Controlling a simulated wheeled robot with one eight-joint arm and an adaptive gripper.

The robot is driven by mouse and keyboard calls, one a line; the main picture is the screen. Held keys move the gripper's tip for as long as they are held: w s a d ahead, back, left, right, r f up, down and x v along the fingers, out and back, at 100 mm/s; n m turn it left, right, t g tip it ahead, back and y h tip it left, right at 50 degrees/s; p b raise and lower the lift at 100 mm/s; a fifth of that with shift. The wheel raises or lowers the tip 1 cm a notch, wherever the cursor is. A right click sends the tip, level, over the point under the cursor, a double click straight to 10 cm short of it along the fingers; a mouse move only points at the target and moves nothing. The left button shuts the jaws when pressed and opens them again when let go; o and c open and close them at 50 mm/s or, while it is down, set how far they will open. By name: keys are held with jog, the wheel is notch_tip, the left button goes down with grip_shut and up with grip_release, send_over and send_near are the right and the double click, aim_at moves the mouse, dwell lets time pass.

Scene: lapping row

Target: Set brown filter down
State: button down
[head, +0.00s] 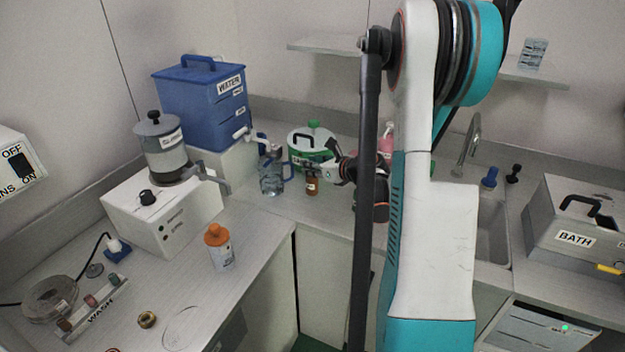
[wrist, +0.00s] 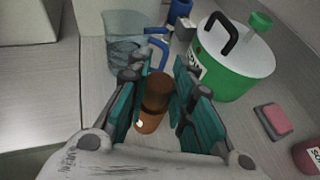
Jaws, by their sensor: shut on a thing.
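The brown filter (head: 312,187) is a small upright brown cylinder at the back corner of the counter, with a pale label in the head view. My gripper (head: 322,171) is at it, with its fingers around its upper part. In the wrist view the filter (wrist: 154,103) stands between the two teal-padded fingers of my gripper (wrist: 158,98), which is shut on it. Its base is close to the counter top (head: 265,222); I cannot tell whether it touches. The fingers hide part of its sides.
A clear jug (head: 271,180) with a blue handle stands just left of the filter. A green and white pot (head: 304,146) is behind it. A pink and grey block (wrist: 274,121) and a dark red container (wrist: 308,156) lie to the right.

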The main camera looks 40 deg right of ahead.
jog(key=shift+f+b, duration=0.7)
jog(key=shift+f, duration=1.25)
jog(key=shift+f, duration=0.2)
jog(key=c, duration=1.4)
grip_release()
jog(key=shift+r, duration=0.15)
jog(key=shift+s+r, duration=0.2)
jog(key=p+v, duration=0.3)
jog(key=v, duration=0.8)
jog(key=shift+s+r, duration=0.1)
jog(key=shift+s, duration=0.15)
